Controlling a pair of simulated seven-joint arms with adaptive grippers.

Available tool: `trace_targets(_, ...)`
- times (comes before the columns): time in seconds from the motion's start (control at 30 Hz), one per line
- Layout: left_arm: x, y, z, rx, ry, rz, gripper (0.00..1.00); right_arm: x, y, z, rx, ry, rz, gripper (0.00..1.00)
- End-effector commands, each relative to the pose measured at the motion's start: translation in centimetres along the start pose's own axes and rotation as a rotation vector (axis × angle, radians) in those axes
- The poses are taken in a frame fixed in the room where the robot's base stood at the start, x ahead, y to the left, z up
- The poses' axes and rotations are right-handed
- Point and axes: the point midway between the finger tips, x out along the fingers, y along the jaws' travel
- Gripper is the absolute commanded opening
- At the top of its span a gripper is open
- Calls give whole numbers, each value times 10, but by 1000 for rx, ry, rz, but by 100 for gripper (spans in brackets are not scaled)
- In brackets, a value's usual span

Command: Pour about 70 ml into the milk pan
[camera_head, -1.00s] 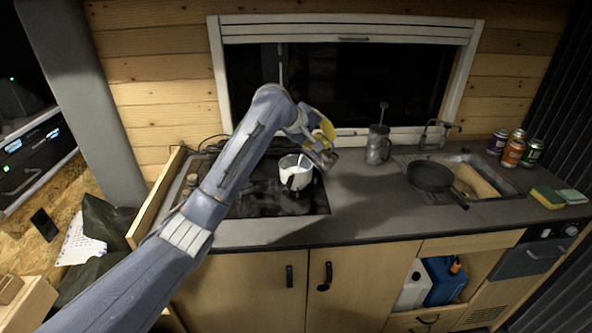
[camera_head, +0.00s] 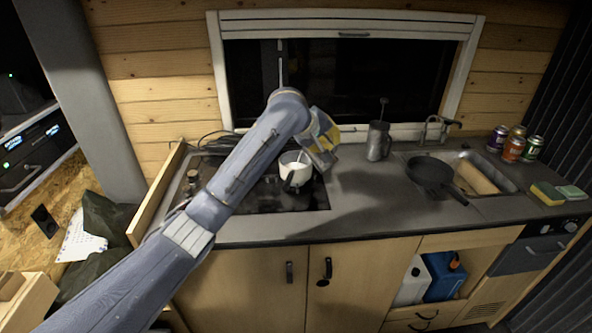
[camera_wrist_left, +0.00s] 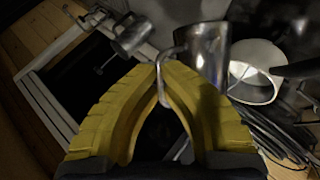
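The milk pan (camera_head: 291,173) is white with a dark handle and stands on the hob, a spoon-like handle sticking out of it. It also shows in the left wrist view (camera_wrist_left: 256,88). My left gripper (camera_head: 322,147) is just right of and above the pan. In the left wrist view its yellow fingers (camera_wrist_left: 163,72) are shut on the handle of a shiny metal jug (camera_wrist_left: 207,48), whose body is beside the pan there. In the head view the jug is mostly hidden by the gripper. Its contents and exact tilt cannot be told. My right gripper is not in view.
A second metal jug (camera_head: 378,142) with a utensil in it stands by the window. A black frying pan (camera_head: 430,172) is by the sink (camera_head: 487,176). Several cans and sponges (camera_head: 547,193) are at the right. The counter (camera_head: 360,205) between hob and frying pan is clear.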

Motion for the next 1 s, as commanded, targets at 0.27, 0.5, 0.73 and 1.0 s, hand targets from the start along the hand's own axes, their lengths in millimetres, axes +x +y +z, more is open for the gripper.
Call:
trace_targets(0.27,8,-5,11,109,75,-46,0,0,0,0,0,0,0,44)
trace_targets(0.5,17,-9,24,208,141,-88,0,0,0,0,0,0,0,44)
trace_targets(0.73,22,-10,32,260,177,-109,0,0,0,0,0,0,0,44)
trace_targets(1.0,22,-10,32,264,180,-111,0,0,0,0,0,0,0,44)
